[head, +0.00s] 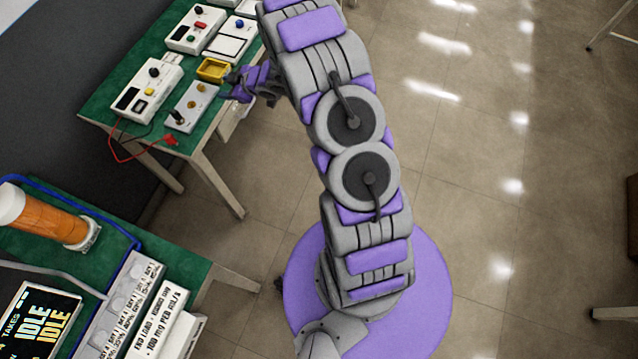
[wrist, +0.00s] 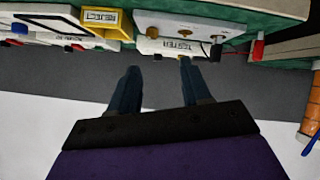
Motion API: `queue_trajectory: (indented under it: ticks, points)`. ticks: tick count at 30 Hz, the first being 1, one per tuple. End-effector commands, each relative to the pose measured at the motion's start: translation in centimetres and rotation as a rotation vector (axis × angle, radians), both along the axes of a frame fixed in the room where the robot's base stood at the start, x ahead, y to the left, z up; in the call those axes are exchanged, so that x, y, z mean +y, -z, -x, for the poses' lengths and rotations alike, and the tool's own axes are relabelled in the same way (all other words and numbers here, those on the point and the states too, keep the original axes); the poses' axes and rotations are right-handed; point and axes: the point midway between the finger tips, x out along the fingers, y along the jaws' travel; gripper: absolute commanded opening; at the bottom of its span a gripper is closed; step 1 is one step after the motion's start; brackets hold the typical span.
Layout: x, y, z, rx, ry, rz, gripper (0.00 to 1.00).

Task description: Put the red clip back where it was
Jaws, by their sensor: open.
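The red clip (head: 171,140) lies at the front edge of the green table (head: 200,140), at the end of a red lead from a white meter (head: 147,90). In the wrist view the red clip (wrist: 258,49) shows at the upper right, by the table edge. A grey-white tester box (head: 192,106) with brass knobs and a dark post stands beside it. My gripper (wrist: 158,75) is open and empty, its two dark fingers apart below the tester box (wrist: 180,46) in the wrist view. In the head view my gripper (head: 232,88) is near the table's right edge, away from the clip.
A yellow bin (head: 213,69) sits behind the tester box. More white instruments (head: 195,28) stand at the back. A nearer green table holds an orange canister (head: 50,222) and a panel reading IDLE (head: 40,320).

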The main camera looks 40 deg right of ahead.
Motion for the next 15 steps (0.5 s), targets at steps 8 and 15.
queue_trajectory:
  ticks: [8, 15]
  points:
    - [-6.5, -7.7, 1.9, 0.128, 0.275, 0.214, 0.48]
    - [-9.5, -13.6, 8.1, 0.284, 0.503, 0.305, 0.48]
